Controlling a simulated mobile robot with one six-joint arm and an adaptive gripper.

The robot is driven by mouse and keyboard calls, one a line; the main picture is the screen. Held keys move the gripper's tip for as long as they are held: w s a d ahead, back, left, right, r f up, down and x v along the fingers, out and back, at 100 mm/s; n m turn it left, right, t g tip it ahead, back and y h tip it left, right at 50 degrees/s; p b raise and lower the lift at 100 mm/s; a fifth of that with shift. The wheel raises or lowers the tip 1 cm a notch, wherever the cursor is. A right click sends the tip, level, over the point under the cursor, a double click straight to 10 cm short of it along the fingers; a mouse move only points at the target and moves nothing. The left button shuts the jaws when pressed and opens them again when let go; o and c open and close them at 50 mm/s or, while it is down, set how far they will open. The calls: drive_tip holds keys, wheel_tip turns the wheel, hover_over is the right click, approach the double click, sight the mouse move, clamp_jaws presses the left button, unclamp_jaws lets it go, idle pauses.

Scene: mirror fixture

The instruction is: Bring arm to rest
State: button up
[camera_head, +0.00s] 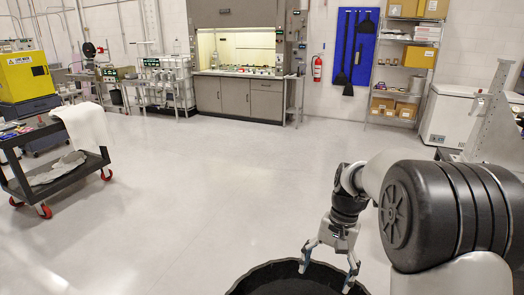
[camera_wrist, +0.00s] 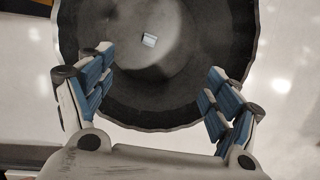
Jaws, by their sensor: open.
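My gripper (camera_head: 328,273) is at the lower right of the head view, pointing down over a round black bin (camera_head: 262,278). Its fingers are spread apart with nothing between them. In the wrist view my gripper (camera_wrist: 157,92) also shows open, with blue pads on both fingers. The bin (camera_wrist: 238,30) lies beyond the fingertips there. The bin's lower part is cut off in the head view.
A black cart (camera_head: 70,175) with a white cloth (camera_head: 88,127) stands at the left. A metal stand (camera_head: 487,120) and a white chest freezer (camera_head: 447,117) are at the right. A fume hood (camera_head: 238,90) is at the back. The middle floor is clear.

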drive_tip(key=s+a+r+n+t+h, duration=0.1)
drive_tip(key=s+a+r+n+t, duration=0.15)
drive_tip(key=s+r, duration=0.85)
drive_tip(key=s+n+t+h, duration=0.1)
drive_tip(key=s+n+t, duration=0.2)
drive_tip(key=s, duration=1)
drive_tip(key=shift+d+r+t, duration=0.15)
drive_tip(key=shift+r+t, duration=0.25)
drive_tip(key=shift+t, duration=0.15)
drive_tip(key=shift+n, duration=0.25)
